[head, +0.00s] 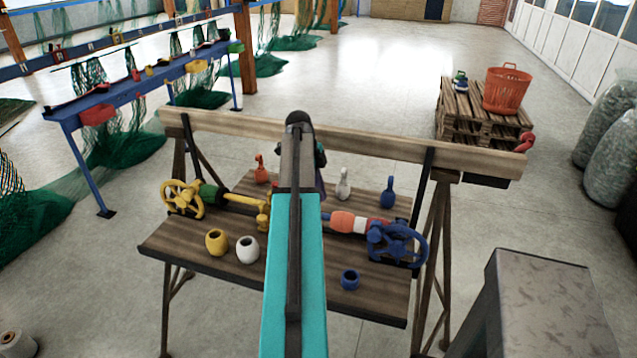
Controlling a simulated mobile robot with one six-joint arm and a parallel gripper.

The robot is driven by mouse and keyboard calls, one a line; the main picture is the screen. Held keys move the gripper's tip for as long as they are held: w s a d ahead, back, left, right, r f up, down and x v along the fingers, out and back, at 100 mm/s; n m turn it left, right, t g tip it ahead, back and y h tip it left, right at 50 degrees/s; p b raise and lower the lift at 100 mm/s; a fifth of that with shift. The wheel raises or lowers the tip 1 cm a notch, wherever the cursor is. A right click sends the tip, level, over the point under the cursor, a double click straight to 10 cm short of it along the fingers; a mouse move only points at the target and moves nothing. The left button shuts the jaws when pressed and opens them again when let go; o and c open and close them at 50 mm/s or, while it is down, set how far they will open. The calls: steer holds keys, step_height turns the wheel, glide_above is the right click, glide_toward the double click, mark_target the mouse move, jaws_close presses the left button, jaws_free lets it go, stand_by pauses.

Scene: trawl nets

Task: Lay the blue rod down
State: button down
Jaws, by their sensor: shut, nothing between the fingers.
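I cannot make out a loose blue rod for certain. On the right of the wooden work table (200,252), a blue device with a handwheel (398,243) lies in line with an orange and white cylinder (350,222). A short dark blue piece shows at its left end, partly behind my arm. A small blue pin-like piece (388,194) stands upright behind it, and a blue cup (350,280) stands in front. My turquoise arm reaches over the middle of the table. My gripper is hidden behind the arm, so its fingers do not show.
A yellow handwheel device (185,199) lies at the left. A yellow cup (216,242) and white cup (248,249) stand front left. Orange (261,170) and white (343,185) pin-like pieces stand at the back. A wooden beam (400,152) crosses behind the table.

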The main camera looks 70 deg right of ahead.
steer(key=shift+w+d+f+p, duration=0.2)
steer(key=shift+f+p, duration=0.1)
steer(key=shift+f, duration=0.6)
steer(key=shift+w+d+f+p, duration=0.15)
steer(key=shift+f+p, duration=0.1)
steer(key=shift+f, duration=0.65)
steer(key=shift+s, duration=0.1)
steer(key=shift+w+f+b, duration=0.2)
steer(key=shift+f+b, duration=0.35)
steer(key=shift+f, duration=0.4)
steer(key=shift+w+f+b, duration=0.2)
steer(key=shift+f+b, duration=0.3)
steer(key=shift+f, duration=0.4)
steer(key=shift+a, duration=0.1)
steer(key=shift+f, duration=0.1)
steer(key=v, duration=1.4)
steer(key=shift+a, duration=0.2)
